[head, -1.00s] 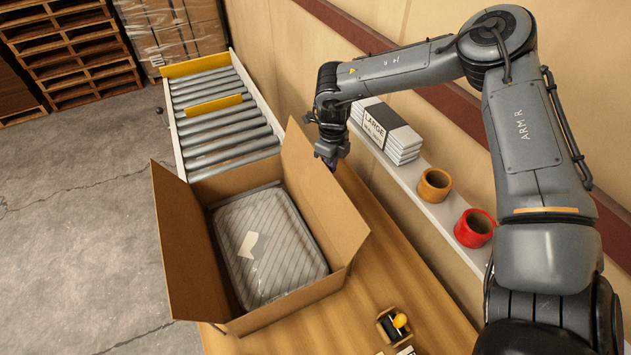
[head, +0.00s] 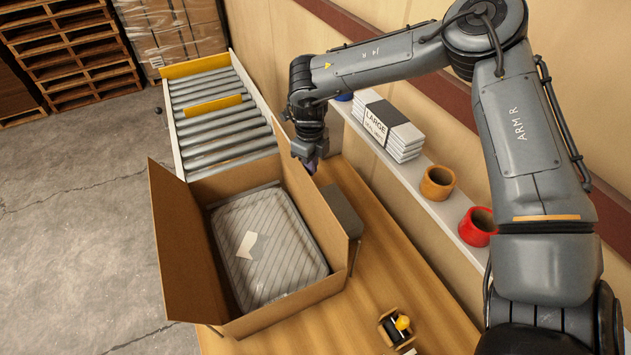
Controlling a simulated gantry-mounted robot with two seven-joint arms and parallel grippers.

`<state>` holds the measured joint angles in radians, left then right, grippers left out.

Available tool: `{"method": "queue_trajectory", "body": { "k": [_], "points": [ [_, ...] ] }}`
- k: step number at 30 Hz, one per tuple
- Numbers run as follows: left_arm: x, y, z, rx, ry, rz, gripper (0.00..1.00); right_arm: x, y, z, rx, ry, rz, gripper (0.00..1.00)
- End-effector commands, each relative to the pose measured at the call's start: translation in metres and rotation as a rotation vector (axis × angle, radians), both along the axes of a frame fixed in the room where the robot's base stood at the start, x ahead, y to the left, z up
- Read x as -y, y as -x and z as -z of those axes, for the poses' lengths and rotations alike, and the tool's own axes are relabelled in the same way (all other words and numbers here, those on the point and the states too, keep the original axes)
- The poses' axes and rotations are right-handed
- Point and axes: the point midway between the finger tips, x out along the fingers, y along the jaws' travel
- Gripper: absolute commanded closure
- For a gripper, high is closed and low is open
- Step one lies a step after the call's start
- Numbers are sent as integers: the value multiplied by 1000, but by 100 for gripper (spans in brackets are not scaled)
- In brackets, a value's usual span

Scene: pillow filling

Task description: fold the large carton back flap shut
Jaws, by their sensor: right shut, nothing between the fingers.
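The large carton (head: 280,314) stands open on the table, with a grey striped pillow pack (head: 265,245) inside. The carton flap on the wall side (head: 316,212) stands roughly upright along the carton's right edge. The opposite flap (head: 187,245) is open, leaning outward to the left. My right gripper (head: 309,166) is shut and empty, close to the far upper end of the wall-side flap. I cannot tell whether it touches the flap. My left gripper is not in view.
A roller conveyor (head: 222,121) lies beyond the carton. The wall shelf (head: 425,205) holds printed packs (head: 390,129), an orange tape roll (head: 437,183) and a red one (head: 478,226). A grey block (head: 343,208) sits behind the flap.

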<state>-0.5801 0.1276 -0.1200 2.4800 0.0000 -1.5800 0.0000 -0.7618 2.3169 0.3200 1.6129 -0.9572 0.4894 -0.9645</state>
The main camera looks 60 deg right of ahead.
Motion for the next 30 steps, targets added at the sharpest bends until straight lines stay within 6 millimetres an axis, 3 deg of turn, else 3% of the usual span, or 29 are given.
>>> {"method": "queue_trajectory", "body": {
  "k": [16,30],
  "points": [
    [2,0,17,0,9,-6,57,-28,-16,3,1,1,-1,100],
    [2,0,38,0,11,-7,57,-48,-27,18,0,0,-1,100]
  ]
}}
